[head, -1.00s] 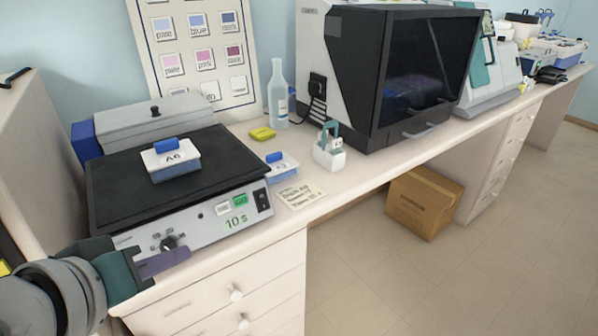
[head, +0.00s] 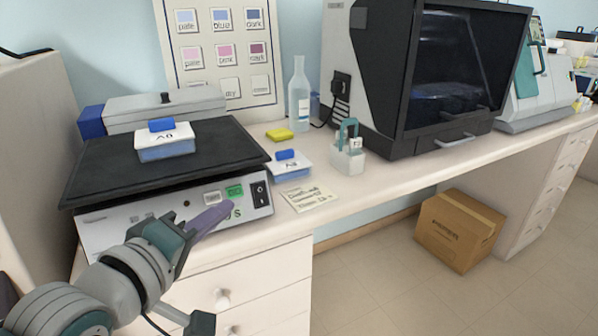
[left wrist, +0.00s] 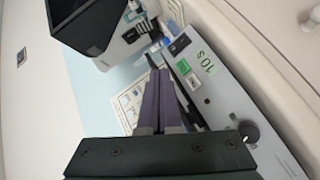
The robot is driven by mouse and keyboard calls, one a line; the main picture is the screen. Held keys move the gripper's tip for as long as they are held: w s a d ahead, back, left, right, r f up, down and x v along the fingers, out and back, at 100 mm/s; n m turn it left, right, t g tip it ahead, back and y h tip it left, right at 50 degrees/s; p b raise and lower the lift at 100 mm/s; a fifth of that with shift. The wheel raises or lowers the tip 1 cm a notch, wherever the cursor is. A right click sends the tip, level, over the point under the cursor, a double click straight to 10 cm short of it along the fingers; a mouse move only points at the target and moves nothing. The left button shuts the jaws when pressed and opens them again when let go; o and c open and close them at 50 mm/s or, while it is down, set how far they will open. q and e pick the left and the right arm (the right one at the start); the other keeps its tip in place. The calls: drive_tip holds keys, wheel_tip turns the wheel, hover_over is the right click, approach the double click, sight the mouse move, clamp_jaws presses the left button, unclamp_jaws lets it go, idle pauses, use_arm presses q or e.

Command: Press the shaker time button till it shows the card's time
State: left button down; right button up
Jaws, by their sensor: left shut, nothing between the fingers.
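The shaker has a black platform (head: 110,178) and a grey front panel (head: 110,230). Its panel carries a white button (head: 212,198), a green button (head: 234,191) and a black rocker switch (head: 259,194). The green time reading (left wrist: 206,62) shows 10 s in the left wrist view; my fingers partly cover it in the head view. The handwritten card (head: 309,197) lies right of the shaker, its writing too blurred to read surely. My left gripper (head: 222,211), with purple fingers, is shut and empty in front of the panel, just below the buttons. Contact cannot be told. My right gripper is not in view.
A blue-handled box (head: 165,146) sits on the platform; another (head: 288,169) stands right of the shaker. A yellow block (head: 280,134), a bottle (head: 299,100) and a teal-handled holder (head: 348,160) stand nearby. A dial (left wrist: 248,133) is on the panel. Drawers lie below.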

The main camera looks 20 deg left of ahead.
sight(221, 194)
use_arm(q)
drive_tip(key=shift+w+a+f+b, duration=0.55)
drive_tip(key=shift+w+a+b, duration=0.3)
drive_tip(key=shift+a+b, duration=0.2)
drive_tip(key=shift+w+a+f+b, duration=0.5)
drive_tip(key=shift+w+a+b, duration=0.4)
drive_tip(key=shift+b, duration=0.2)
drive_tip(key=shift+w+a+f+b, duration=0.55)
drive_tip(key=shift+w+a+b, duration=0.25)
drive_tip(key=shift+a+b, duration=0.25)
drive_tip(key=shift+w+a+f, duration=0.15)
drive_tip(key=shift+w+a, duration=0.1)
drive_tip(key=shift+w+a+f+b, duration=0.2)
drive_tip(key=shift+a+b, duration=0.05)
drive_tip(key=shift+b, duration=0.25)
drive_tip(key=shift+r, duration=0.1)
drive_tip(key=shift+s+d+r+p, duration=0.2)
drive_tip(key=shift+d+p, duration=0.05)
drive_tip(key=shift+p, duration=0.3)
drive_tip(key=shift+s+d+p, duration=0.25)
drive_tip(key=shift+d+p, duration=0.05)
drive_tip(key=shift+p, duration=0.05)
